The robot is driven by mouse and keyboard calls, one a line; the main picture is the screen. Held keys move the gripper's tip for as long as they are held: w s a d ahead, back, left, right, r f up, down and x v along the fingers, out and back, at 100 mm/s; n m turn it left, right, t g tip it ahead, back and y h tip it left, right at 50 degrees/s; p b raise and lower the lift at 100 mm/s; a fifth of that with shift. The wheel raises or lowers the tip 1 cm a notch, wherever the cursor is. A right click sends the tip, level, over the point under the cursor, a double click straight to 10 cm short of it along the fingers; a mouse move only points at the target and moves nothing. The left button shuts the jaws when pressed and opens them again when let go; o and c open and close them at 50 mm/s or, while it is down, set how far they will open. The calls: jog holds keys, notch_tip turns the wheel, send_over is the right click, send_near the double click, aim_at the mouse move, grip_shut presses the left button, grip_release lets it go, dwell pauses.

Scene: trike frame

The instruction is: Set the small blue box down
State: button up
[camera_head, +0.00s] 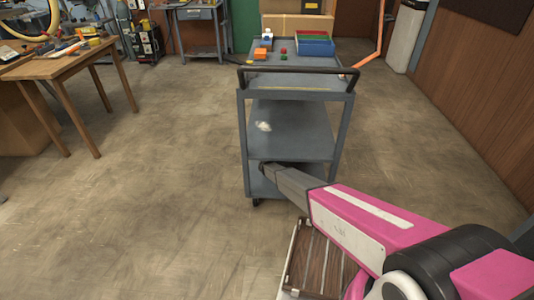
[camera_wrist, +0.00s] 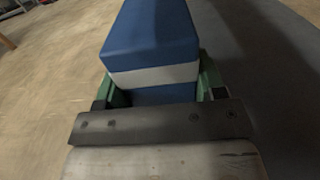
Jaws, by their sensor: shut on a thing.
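The small blue box (camera_wrist: 152,38) has a white band and fills the upper middle of the wrist view. My gripper (camera_wrist: 158,82) is shut on it, with a green finger pressed against each side. In the head view my arm reaches forward to the near end of a grey cart (camera_head: 290,131), low by its bottom shelf. The held box cannot be made out there. In the wrist view a grey surface (camera_wrist: 275,75) lies to the right of the box and floor lies to the left. I cannot tell whether the box touches the surface.
The cart's top carries a blue bin (camera_head: 316,47), an orange block (camera_head: 260,54) and several small items. A white object (camera_head: 264,126) lies on its middle shelf. A wooden workbench (camera_head: 62,65) stands at the left. The floor between them is clear.

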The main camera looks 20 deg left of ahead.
jog(key=shift+w+f, duration=0.1)
jog(key=shift+f, duration=1.65)
jog(key=shift+f, duration=0.1)
jog(key=o, duration=1)
jog(key=shift+f, duration=0.1)
jog(key=shift+r, duration=0.2)
jog(key=v, duration=1.2)
